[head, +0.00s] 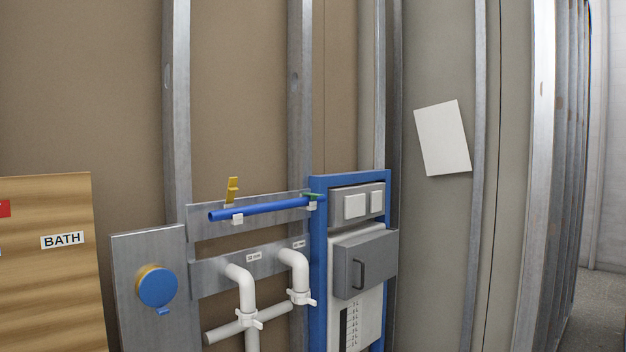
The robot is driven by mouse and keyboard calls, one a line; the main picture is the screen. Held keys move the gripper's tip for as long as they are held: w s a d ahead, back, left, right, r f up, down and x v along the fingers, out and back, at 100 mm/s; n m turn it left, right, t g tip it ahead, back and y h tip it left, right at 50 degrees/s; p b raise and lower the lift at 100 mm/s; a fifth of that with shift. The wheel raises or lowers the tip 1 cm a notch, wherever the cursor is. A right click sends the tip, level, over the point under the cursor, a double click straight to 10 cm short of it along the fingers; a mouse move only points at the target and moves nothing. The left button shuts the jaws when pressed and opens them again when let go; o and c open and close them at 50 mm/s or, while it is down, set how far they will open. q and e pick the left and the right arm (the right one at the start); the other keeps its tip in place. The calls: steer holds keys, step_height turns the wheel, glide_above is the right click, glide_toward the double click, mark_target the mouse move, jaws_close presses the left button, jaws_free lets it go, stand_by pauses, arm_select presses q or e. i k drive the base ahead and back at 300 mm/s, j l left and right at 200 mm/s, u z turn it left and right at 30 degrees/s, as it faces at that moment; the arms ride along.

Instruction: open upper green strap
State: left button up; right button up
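A small green strap (313,196) lies roughly level across the right end of a blue pipe (260,210), above a white clip (312,206). It looks closed over the pipe, but it is small and its catch cannot be made out. A yellow strap (232,190) stands upright above the left part of the same pipe, over another white clip (237,219). Neither of my grippers is in view.
A blue frame (319,260) with a grey box (363,262) stands just right of the green strap. White pipes (246,285) run below. A round blue cap (157,287) is on a grey panel at left. A wooden BATH board (50,290) stands further left.

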mark_target(312, 194)
steer(key=i+l+u, duration=0.1)
steer(key=i+l, duration=0.15)
steer(key=i+l+u, duration=0.1)
steer(key=l, duration=0.4)
steer(key=i+l+u, duration=0.1)
steer(key=i+l, duration=0.25)
steer(key=i+l+u, duration=0.15)
steer(key=l, duration=0.35)
steer(key=i+l+u, duration=0.1)
steer(key=l, duration=0.35)
steer(key=i+l+u, duration=0.1)
steer(key=i+l, duration=0.15)
steer(key=l, duration=0.2)
steer(key=i+l+u, duration=0.1)
steer(key=l, duration=0.35)
steer(key=i+l+u, duration=0.1)
steer(key=l, duration=0.4)
steer(key=i, duration=0.1)
